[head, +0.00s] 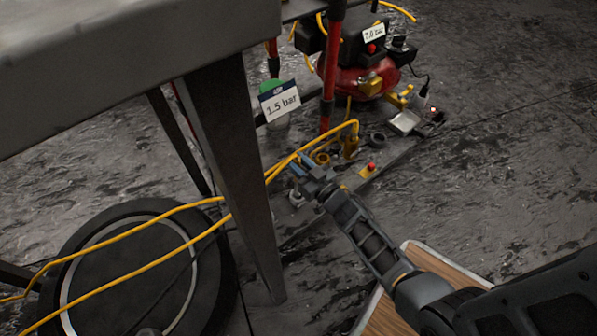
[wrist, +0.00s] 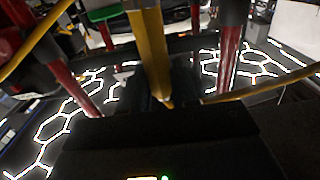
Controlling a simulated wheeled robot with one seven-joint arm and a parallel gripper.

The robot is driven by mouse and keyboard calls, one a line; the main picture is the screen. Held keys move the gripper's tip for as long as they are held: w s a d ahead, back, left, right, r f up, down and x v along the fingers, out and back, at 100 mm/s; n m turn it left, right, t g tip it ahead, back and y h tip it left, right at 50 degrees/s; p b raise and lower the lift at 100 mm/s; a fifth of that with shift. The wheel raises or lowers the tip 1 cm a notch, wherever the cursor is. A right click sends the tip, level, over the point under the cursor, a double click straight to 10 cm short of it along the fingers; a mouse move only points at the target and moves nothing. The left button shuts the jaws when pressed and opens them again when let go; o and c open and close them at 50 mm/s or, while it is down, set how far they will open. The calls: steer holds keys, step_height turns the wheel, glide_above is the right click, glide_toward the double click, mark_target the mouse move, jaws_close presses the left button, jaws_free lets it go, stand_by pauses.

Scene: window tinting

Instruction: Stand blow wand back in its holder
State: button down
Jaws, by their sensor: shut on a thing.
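My gripper (head: 305,166) is low over the bench-side platform, right of the dark table leg, and is shut on the blow wand. Only small blue parts show at its fingertips in the head view, with yellow hose beside them. In the wrist view a yellow bar (wrist: 150,50) stands upright in front of the dark jaws, its lower end between them. A short upright yellow fitting (head: 351,147), possibly the holder, stands to the right of my gripper with a yellow hose looping over it. I cannot tell for sure which part is the holder.
A red compressor (head: 345,75) stands behind, with red posts (head: 334,70) in front. A sign reading 1.5 bar (head: 280,101) hangs at left. A red button on a yellow base (head: 369,169) is right of my gripper. Yellow hoses (head: 130,268) trail left past the table leg (head: 235,170).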

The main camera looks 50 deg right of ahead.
steer(key=shift+f+b, duration=0.8)
steer(key=shift+f, duration=0.75)
steer(key=shift+f, duration=0.15)
steer(key=c, duration=0.8)
jaws_free()
steer(key=shift+c, duration=0.2)
steer(key=p+v, duration=0.3)
steer(key=v, duration=0.9)
steer(key=shift+r, duration=0.2)
